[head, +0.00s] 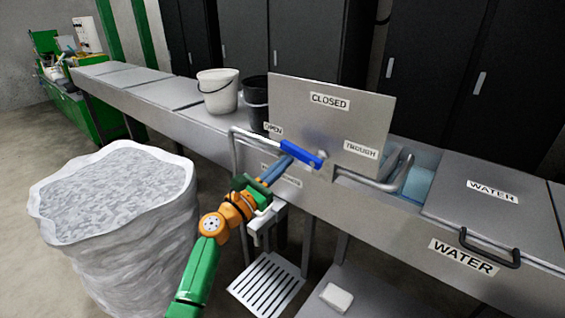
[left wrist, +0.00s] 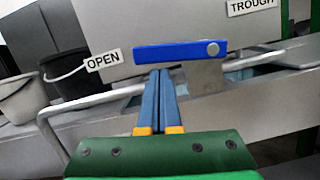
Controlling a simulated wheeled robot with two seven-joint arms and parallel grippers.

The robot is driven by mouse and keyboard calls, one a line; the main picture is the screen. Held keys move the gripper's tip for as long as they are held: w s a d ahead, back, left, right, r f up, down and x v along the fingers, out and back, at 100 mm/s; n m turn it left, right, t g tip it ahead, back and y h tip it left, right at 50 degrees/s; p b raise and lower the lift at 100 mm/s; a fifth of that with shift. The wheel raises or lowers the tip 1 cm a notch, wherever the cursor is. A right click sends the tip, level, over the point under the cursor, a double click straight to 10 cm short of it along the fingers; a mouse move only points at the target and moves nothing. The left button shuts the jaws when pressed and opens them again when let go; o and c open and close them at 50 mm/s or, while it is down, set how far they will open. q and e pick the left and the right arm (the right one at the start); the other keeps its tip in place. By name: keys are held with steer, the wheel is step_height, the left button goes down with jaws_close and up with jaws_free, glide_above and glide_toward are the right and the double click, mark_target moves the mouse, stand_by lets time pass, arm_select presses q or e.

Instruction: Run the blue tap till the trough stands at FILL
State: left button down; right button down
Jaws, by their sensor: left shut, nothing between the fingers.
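The blue tap handle (head: 300,153) sits on a grey panel (head: 340,100) with the labels CLOSED at top, OPEN at left and TROUGH at right. A lower label is partly hidden. The handle lies slanted, its left end toward OPEN. It also shows in the left wrist view (left wrist: 170,52), nearly level. My left gripper (head: 281,166) is shut and empty, its fingertips at the handle's lower edge; I cannot tell if they touch. In the left wrist view its fingertips (left wrist: 160,72) appear just below the handle. The trough's light-blue inside (head: 418,184) shows behind a bent pipe. No FILL mark is visible.
A lid marked WATER (head: 480,205) with a dark handle lies at right. A white bucket (head: 218,92) and a black bucket (head: 256,100) stand on the counter. A large white sack (head: 115,235) stands at left. A floor grate (head: 266,284) lies below.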

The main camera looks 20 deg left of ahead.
arm_select(q)
steer(key=shift+r+m, duration=0.25)
steer(key=shift+m, duration=0.15)
